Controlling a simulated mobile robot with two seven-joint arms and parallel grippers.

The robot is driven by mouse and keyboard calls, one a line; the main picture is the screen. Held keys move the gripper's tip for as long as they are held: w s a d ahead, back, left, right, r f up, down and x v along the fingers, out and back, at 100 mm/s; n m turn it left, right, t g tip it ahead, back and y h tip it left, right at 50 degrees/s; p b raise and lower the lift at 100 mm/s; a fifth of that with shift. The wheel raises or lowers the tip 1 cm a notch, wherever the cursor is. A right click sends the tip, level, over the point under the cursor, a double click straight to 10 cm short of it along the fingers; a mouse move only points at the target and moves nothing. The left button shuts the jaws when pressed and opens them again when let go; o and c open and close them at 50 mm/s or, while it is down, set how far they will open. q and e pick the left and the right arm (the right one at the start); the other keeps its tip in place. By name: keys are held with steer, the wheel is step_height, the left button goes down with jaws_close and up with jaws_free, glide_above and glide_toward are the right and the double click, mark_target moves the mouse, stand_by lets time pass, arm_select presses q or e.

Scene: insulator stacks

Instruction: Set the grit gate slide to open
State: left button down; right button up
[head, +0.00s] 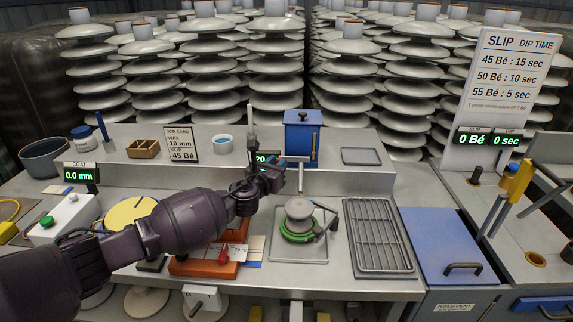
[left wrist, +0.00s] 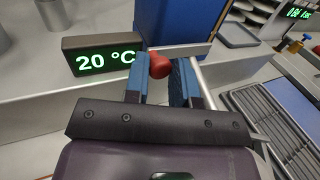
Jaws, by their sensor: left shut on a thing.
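The blue box-shaped hopper (head: 302,134) stands at the back of the bench, with a dark knob on top. In the left wrist view its blue side (left wrist: 172,22) rises behind a flat grey metal bar (left wrist: 192,50), which looks like the gate slide. A red knob (left wrist: 158,64) sits at the front of this bar. My left gripper (head: 292,160) is at the hopper's lower front. Its blue fingers (left wrist: 160,74) are shut on the red knob, one on each side. The knob is hidden in the head view. My right gripper is not in view.
A green 20 °C display (left wrist: 102,62) stands close to the left of my fingers. A thin upright metal post (head: 301,178) is just right of them. A green turntable (head: 298,232) and a wire rack (head: 377,235) lie in front. A grey tray (head: 361,156) lies right of the hopper.

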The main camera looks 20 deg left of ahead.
arm_select(q)
steer(key=shift+a, duration=0.15)
steer(key=c, duration=1)
jaws_free()
steer(key=shift+a, duration=0.1)
steer(key=shift+o, duration=0.2)
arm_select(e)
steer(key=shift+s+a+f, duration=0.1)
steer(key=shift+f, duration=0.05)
arm_select(q)
steer(key=shift+s, duration=0.4)
steer(key=s+a+p, duration=0.1)
steer(key=s+p, duration=0.1)
steer(key=s, duration=0.8)
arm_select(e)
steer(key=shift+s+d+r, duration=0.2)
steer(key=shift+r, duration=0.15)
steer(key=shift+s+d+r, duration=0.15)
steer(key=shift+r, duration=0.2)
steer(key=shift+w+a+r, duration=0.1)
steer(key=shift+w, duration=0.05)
